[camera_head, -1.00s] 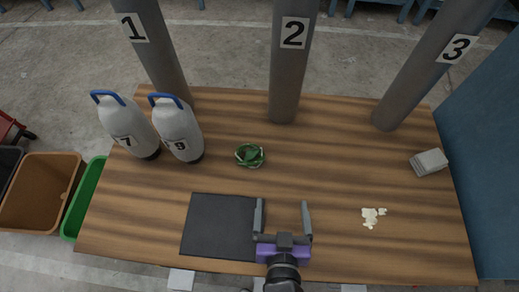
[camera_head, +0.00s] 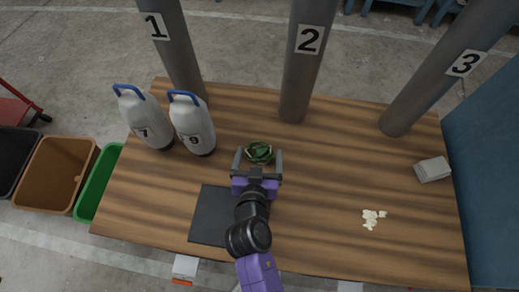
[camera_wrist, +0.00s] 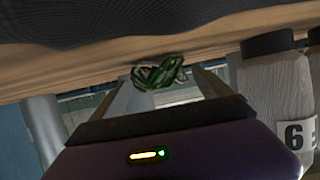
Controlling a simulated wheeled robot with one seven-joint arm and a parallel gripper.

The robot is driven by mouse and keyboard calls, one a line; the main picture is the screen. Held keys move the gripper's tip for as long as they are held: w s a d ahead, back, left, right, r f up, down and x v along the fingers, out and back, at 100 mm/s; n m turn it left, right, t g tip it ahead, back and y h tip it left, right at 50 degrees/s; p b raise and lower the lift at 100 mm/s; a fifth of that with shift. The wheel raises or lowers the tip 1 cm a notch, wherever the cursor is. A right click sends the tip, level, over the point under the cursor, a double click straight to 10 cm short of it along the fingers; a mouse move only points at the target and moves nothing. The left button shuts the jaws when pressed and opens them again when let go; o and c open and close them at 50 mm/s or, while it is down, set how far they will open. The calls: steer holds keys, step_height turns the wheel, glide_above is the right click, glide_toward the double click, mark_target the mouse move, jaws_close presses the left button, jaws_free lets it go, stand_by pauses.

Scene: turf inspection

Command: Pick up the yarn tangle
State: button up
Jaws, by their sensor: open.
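The yarn tangle (camera_head: 259,152) is a small dark green loose clump on the wooden table, in front of the middle column. My gripper (camera_head: 258,160) is open, with one finger on each side of the tangle. In the wrist view the tangle (camera_wrist: 160,73) shows between the two fingertips (camera_wrist: 165,85). I cannot tell whether either finger touches it.
Two white bottles with blue handles (camera_head: 145,120) (camera_head: 192,125) stand left of the tangle. A black mat (camera_head: 208,218) lies partly under my arm. Pale crumbs (camera_head: 371,218) and a grey block (camera_head: 432,169) lie to the right. Grey columns (camera_head: 307,60) rise along the back.

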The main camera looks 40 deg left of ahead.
steer(key=shift+x, duration=0.8)
steer(key=c, duration=1.4)
steer(key=shift+c, duration=0.2)
